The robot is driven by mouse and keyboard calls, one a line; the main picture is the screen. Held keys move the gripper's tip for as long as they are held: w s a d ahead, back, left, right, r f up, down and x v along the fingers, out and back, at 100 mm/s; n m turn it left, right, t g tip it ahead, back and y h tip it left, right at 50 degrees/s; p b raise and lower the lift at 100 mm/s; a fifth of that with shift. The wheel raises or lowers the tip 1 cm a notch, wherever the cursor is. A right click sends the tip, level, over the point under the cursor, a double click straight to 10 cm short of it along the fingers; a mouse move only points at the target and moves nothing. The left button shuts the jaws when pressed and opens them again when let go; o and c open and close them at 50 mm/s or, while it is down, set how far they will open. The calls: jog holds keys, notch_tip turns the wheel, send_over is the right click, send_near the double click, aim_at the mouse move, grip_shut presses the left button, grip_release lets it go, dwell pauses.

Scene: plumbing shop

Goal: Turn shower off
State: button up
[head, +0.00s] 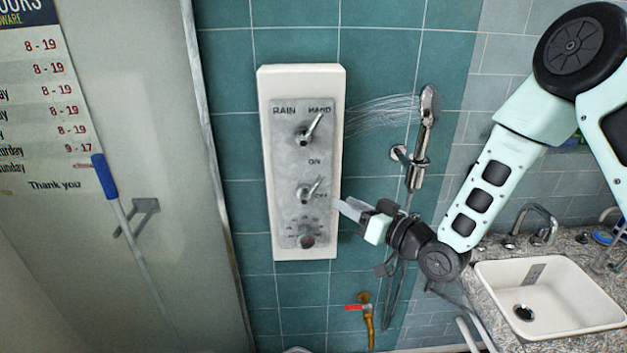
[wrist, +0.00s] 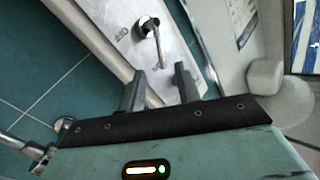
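The shower control panel (head: 292,240) is a grey plate on a white backing on the teal tiled wall. Its middle lever (head: 312,188), between the ON and OFF marks, tilts up and to the right. The upper RAIN/HAND lever (head: 313,128) also tilts up-right. The hand shower (head: 429,105) sprays water to the left. My gripper (head: 346,208) is at the panel's right edge, just right of the OFF mark. In the wrist view my gripper (wrist: 159,80) has its fingers apart, with nothing between them. A metal lever (wrist: 153,32) stands beyond the fingertips, apart from them.
A lower dial (head: 307,241) sits at the panel's bottom. The shower's rail and hose (head: 408,197) run behind my wrist. A white sink (head: 545,290) in a stone counter is at the right. A blue-handled tool (head: 104,175) is by the door at the left.

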aim_at(314, 187)
jog(key=shift+p+x, duration=2.1)
jog(key=shift+x, duration=3.45)
jog(key=shift+c, duration=0.3)
grip_shut()
